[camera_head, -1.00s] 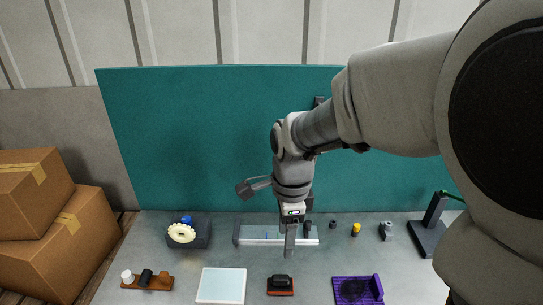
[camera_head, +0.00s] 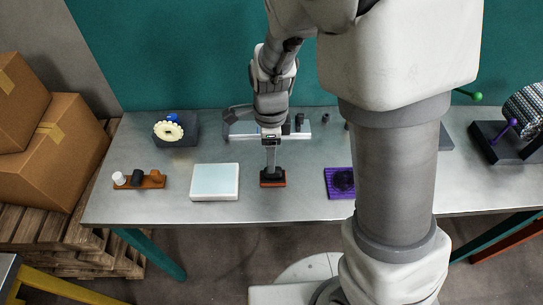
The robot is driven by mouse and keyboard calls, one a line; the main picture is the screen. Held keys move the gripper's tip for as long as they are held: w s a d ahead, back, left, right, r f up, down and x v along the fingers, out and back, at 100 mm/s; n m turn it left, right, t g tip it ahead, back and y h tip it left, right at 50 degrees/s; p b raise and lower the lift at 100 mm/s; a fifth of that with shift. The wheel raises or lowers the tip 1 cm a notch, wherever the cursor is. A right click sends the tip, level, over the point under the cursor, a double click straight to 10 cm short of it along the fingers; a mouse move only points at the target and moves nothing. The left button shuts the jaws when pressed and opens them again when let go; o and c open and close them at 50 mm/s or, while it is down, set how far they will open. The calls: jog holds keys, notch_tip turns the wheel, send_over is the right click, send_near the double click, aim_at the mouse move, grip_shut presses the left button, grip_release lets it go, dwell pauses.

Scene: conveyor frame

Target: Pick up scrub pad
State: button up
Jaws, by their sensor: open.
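The scrub pad (camera_head: 273,182), a dark block with an orange-red base, lies flat near the front edge of the metal table, right of the white square plate. My gripper (camera_head: 271,167) points straight down right over it, with its fingertips at the pad's dark upper part. The jaws are open. The gripper hides the top of the pad, and I cannot tell whether the fingers touch it.
The white plate (camera_head: 215,182) lies close on the left. A purple tray (camera_head: 333,183) is to the right, partly behind my arm. A pale bar fixture (camera_head: 240,130) stands behind. A wooden holder (camera_head: 150,182) is at far left. Bare table (camera_head: 308,165) lies between pad and tray.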

aim_at(278, 179)
jog(key=f, duration=0.1)
jog(key=f+b, duration=0.1)
jog(key=f, duration=0.3)
jog(key=shift+s+d+b, duration=0.3)
jog(key=shift+s, duration=0.1)
jog(key=shift+f, duration=0.35)
jog(key=c, duration=1)
jog(key=shift+r, duration=0.15)
